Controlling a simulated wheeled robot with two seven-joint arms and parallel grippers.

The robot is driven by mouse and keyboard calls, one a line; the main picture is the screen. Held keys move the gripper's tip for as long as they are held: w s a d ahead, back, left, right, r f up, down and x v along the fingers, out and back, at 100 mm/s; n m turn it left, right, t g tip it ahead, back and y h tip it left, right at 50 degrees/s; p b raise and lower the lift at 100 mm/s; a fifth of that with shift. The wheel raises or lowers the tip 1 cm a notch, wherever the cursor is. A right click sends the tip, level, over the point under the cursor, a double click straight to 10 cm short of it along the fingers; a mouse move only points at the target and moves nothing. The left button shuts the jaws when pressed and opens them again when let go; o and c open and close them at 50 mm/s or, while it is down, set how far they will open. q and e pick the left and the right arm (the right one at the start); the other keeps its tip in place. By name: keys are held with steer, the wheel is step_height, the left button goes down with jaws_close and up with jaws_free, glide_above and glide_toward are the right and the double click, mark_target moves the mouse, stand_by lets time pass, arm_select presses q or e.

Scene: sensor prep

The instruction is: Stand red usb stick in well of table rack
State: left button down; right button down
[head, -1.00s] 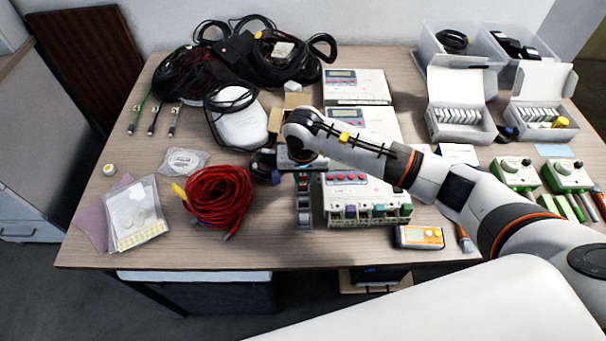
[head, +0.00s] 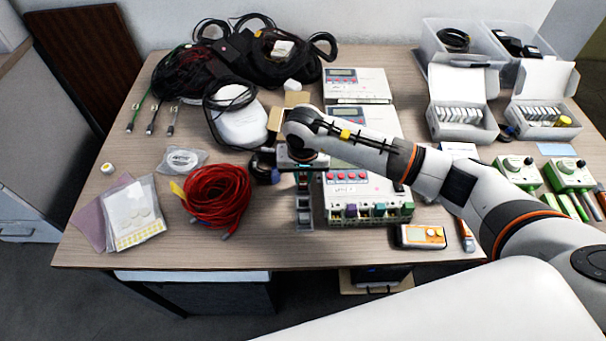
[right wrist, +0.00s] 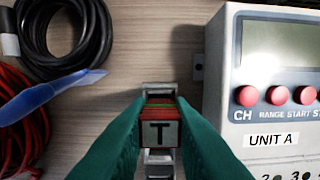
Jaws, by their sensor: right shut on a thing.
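My right gripper (right wrist: 159,135) has teal fingers, which are shut on the red usb stick (right wrist: 160,114). Its near end carries a pale plate with a black T. The grey table rack (right wrist: 159,88) shows beyond and below the stick in the right wrist view. In the head view the rack (head: 304,215) stands left of the Unit A device, and my right gripper (head: 303,178) is over its far part, mostly hidden by my wrist. Whether the stick's lower end is inside a well is hidden. My left gripper is not in view.
The white Unit A device (right wrist: 262,75) stands close on the right of the rack. A red cable coil (head: 217,195) and a black cable coil (right wrist: 62,38) lie to the left. A blue-ended cable piece (right wrist: 45,97) is near the gripper. Bare table lies in front of the rack.

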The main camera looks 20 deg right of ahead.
steer(key=shift+f+b, duration=0.7)
steer(key=shift+b, duration=0.85)
stand_by(2.9)
steer(key=c, duration=1.1)
jaws_free()
steer(key=shift+o, duration=0.2)
steer(key=shift+r, duration=0.1)
steer(key=shift+r+p, duration=1.7)
steer(key=shift+r, duration=1.75)
steer(key=shift+s+f, duration=0.1)
steer(key=shift+f, duration=0.05)
